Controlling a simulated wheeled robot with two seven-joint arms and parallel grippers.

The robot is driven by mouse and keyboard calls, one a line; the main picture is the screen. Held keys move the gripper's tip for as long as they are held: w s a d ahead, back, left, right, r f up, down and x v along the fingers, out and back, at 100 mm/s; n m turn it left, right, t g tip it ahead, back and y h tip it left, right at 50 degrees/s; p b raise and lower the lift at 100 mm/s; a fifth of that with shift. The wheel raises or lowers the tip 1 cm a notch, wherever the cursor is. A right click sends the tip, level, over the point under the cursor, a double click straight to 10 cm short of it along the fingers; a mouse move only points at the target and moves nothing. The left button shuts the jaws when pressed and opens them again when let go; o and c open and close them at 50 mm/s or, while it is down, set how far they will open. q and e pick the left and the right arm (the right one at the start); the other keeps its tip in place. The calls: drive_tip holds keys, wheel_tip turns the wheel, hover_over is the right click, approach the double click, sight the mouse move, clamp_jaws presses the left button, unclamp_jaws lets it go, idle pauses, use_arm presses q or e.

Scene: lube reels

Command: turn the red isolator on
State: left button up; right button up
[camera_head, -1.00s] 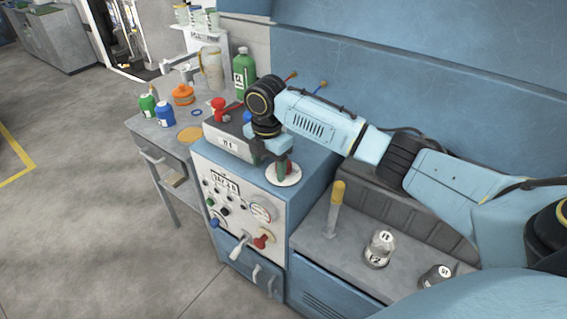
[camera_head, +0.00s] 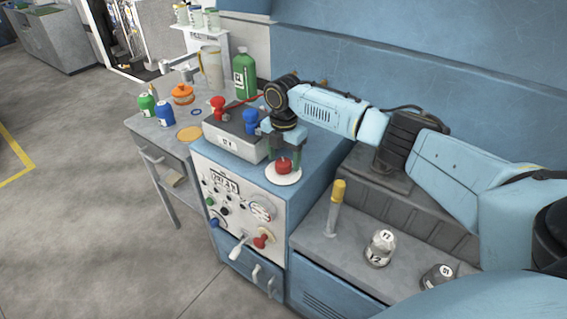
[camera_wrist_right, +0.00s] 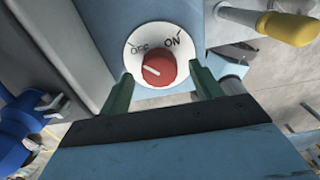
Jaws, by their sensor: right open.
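The red isolator is a round red knob (camera_head: 284,165) on a white disc on top of the blue cabinet. In the right wrist view, the knob (camera_wrist_right: 160,68) sits on the disc marked OFF at left and ON at right. Its white line points left, on the OFF side. My right gripper (camera_head: 284,157) is above the disc with its jaws open. In the right wrist view, its two green fingers (camera_wrist_right: 162,74) are apart, one on each side of the knob; contact cannot be told. My left gripper is not in view.
A grey box with a red knob (camera_head: 217,107) and a blue knob (camera_head: 251,121) stands behind the disc. A yellow-topped lever (camera_head: 337,204) rises from the lower bench at right. The cabinet front (camera_head: 235,208) carries levers and buttons. A green bottle (camera_head: 244,75) stands behind.

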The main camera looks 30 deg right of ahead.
drive_tip(key=shift+f, duration=1.15)
drive_tip(key=c, duration=1)
